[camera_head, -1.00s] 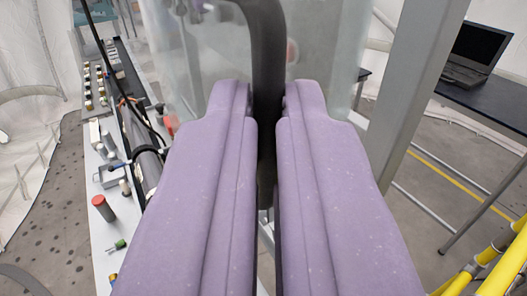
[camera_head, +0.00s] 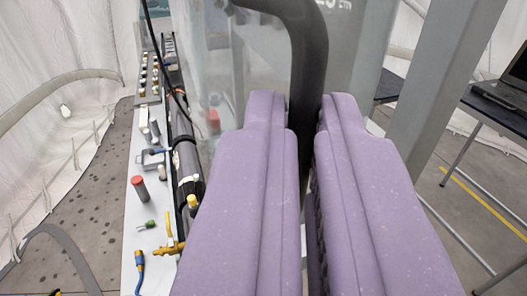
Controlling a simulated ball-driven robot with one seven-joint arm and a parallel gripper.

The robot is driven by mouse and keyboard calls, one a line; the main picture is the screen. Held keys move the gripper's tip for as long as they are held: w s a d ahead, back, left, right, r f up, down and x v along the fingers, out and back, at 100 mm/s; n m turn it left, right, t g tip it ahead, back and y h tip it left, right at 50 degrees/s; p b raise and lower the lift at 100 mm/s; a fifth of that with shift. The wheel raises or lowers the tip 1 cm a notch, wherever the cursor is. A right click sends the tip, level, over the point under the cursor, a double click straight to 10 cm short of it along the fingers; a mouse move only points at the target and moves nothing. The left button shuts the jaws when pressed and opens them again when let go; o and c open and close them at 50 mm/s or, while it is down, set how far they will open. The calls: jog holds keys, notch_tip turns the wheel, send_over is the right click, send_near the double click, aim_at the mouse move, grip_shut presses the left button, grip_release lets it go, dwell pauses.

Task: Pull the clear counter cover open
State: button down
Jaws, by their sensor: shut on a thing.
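My gripper (camera_head: 297,120) has two lilac padded fingers that fill the middle and lower right of the view. It is shut on the dark curved handle (camera_head: 308,70), whose bar runs down between the fingers and bends to the left at the top. The clear cover (camera_head: 225,60) is the see-through panel behind the handle, at the top middle. Its lower part is hidden behind my fingers. How far the cover stands open cannot be told.
A long white counter (camera_head: 133,215) on the left carries small bottles, a red-capped cylinder (camera_head: 139,188), brass and blue fittings and a dark pipe. A grey metal post (camera_head: 440,80) stands close on the right. A laptop (camera_head: 502,92) lies on a dark table behind it.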

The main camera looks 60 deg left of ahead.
jog(key=c, duration=1.5)
grip_release()
jog(key=shift+w+d+r, duration=0.1)
jog(key=shift+w+r, duration=0.1)
jog(key=shift+r, duration=0.05)
jog(key=shift+o, duration=1.4)
jog(key=shift+w+f, duration=0.15)
jog(key=shift+w, duration=0.2)
jog(key=shift+d+f, duration=0.1)
jog(key=shift+f, duration=0.05)
jog(key=b+v, duration=0.2)
jog(key=v, duration=0.5)
jog(key=shift+s+d, duration=0.25)
jog(key=shift+s, duration=0.05)
